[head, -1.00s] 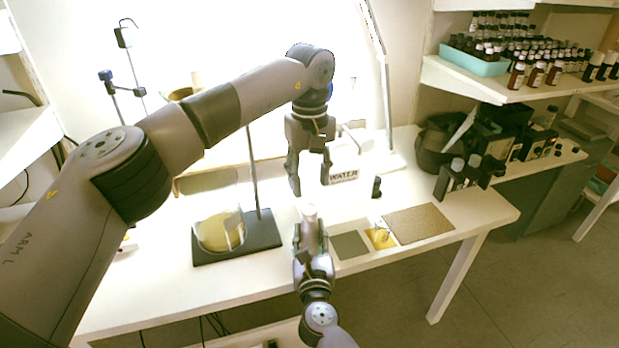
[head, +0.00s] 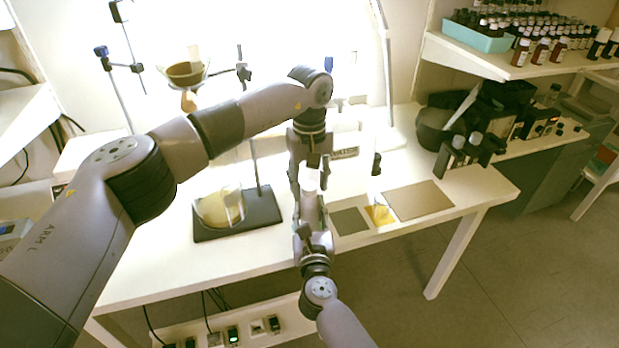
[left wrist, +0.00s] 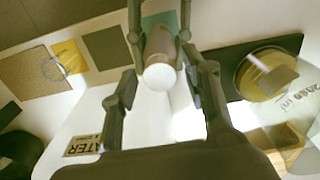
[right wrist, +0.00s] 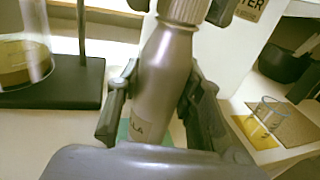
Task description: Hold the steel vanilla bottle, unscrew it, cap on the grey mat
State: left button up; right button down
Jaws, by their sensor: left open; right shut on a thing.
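The steel vanilla bottle (right wrist: 162,75) stands upright between the fingers of my right gripper (right wrist: 157,98), which is shut on its body. Part of its label shows low on the body. The bottle's pale ribbed cap (right wrist: 186,8) is still on its top. It also shows from above as a white disc in the left wrist view (left wrist: 160,77). My left gripper (head: 310,186) is open above the bottle, its fingers on either side of the cap. I cannot tell whether they touch it. The grey mat (head: 350,221) lies bare to the right of the bottle.
A yellow mat (head: 377,222) bearing a small glass vessel and a brown mat (head: 420,199) lie right of the grey mat. A glass beaker (head: 219,208) on a black stand base (head: 262,219) is at left. A WATER box (head: 345,153) stands behind.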

pick_arm(q)
jog(key=shift+c, duration=0.3)
grip_shut()
